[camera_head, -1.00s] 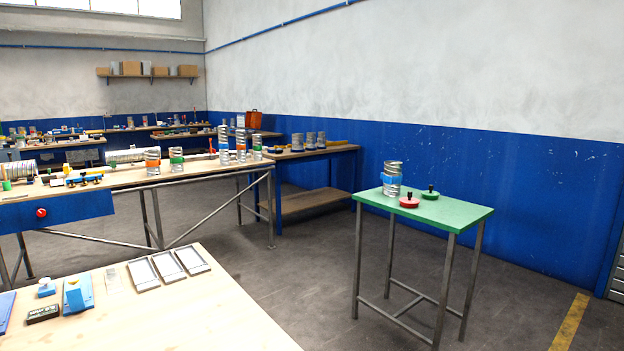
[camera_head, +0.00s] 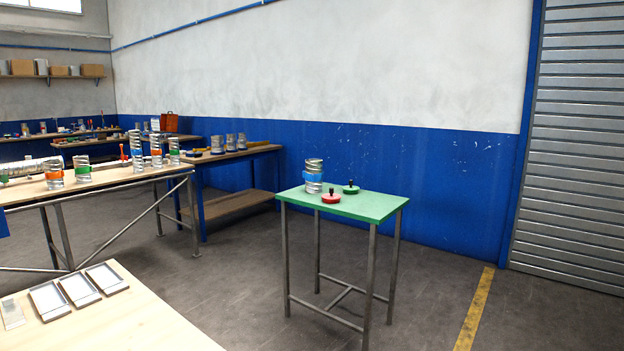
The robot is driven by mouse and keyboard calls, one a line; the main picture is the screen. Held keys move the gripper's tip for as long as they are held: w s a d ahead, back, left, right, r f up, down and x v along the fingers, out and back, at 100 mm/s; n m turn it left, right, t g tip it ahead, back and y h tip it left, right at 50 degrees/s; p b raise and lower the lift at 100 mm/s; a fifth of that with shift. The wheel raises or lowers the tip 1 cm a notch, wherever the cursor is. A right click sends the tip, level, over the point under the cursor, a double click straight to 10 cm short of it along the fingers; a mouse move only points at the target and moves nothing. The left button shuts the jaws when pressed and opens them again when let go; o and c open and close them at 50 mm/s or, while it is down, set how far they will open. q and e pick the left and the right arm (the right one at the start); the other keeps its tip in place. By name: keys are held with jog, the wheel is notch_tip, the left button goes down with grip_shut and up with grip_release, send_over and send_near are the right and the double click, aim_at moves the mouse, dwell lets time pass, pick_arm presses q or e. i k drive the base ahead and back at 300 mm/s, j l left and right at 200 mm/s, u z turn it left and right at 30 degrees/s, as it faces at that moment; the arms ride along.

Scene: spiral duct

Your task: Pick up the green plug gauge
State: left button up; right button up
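The green plug gauge (camera_head: 351,188) is a small green disc with a dark upright handle. It rests on the green-topped table (camera_head: 378,205), toward its back edge. A red plug gauge (camera_head: 331,197) of the same shape sits just in front and to the left of it. A spiral duct piece (camera_head: 313,178) with a blue band stands upright at the table's left end. Neither of my grippers is in view.
A wooden bench (camera_head: 140,324) with several grey trays fills the lower left. A long workbench (camera_head: 110,180) with duct pieces stands behind it. Open floor surrounds the green table, with a yellow line (camera_head: 474,310) and a shutter (camera_head: 570,150) to the right.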

aim_at(351, 189)
jog(key=i+l, duration=0.1)
jog(key=l, duration=0.2)
jog(key=i+l+z, duration=0.15)
jog(key=l, duration=0.4)
jog(key=i+l+z, duration=0.45)
jog(key=i+l, duration=0.15)
jog(key=i, duration=0.2)
jog(key=i+l+z, duration=0.25)
jog(key=i, duration=0.2)
